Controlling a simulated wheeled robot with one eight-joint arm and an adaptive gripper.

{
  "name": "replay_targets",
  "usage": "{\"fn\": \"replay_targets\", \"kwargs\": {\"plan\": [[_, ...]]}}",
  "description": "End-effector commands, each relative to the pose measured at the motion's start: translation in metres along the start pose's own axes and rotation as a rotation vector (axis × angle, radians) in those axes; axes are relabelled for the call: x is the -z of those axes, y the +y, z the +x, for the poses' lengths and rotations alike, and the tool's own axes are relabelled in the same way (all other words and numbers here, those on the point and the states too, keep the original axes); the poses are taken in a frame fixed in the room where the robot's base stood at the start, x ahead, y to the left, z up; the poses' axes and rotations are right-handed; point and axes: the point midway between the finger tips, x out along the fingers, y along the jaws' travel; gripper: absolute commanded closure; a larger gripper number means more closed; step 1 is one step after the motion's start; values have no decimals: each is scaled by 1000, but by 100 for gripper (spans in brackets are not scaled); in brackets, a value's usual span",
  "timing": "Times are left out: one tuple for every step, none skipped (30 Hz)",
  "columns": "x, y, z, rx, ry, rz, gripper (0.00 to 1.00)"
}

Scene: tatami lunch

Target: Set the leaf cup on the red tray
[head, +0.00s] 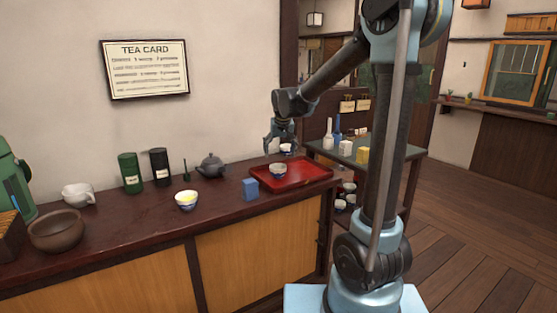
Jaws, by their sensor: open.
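The red tray (312,178) lies on the dark counter near its right end. A small white cup with a dark blue pattern (278,170) stands upright on the tray's left part. Another small pale cup (287,149) shows just at my gripper, by the tray's back edge; I cannot tell whether it touches the tray. The patterns are too small to tell which is the leaf cup. My gripper (280,151) is open above the back left of the tray, its fingers pointing down close to the pale cup.
A cup with yellow inside (186,201) and a blue block (251,189) stand left of the tray. A teapot (211,165), dark canister (159,167) and green canister (130,173) stand behind. A side table (400,151) with bottles and blocks is at right.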

Motion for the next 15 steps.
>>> {"fn": "replay_targets", "kwargs": {"plan": [[0,0,-5,0,0,0,18],[0,0,-7,0,0,0,18],[0,0,-9,0,0,0,18],[0,0,-10,0,0,0,18],[0,0,-11,0,0,0,18],[-2,2,-13,-1,-1,1,18],[-4,4,-15,-1,-2,2,18],[-7,6,-16,-3,-3,3,18],[-12,11,-20,-5,-6,6,18],[-17,15,-22,-6,-8,8,18],[-23,21,-26,-8,-11,10,18],[-32,29,-30,-12,-16,15,18],[-40,35,-34,-14,-21,20,18],[-49,42,-38,-17,-25,24,18],[-61,51,-43,-20,-32,29,18]]}}
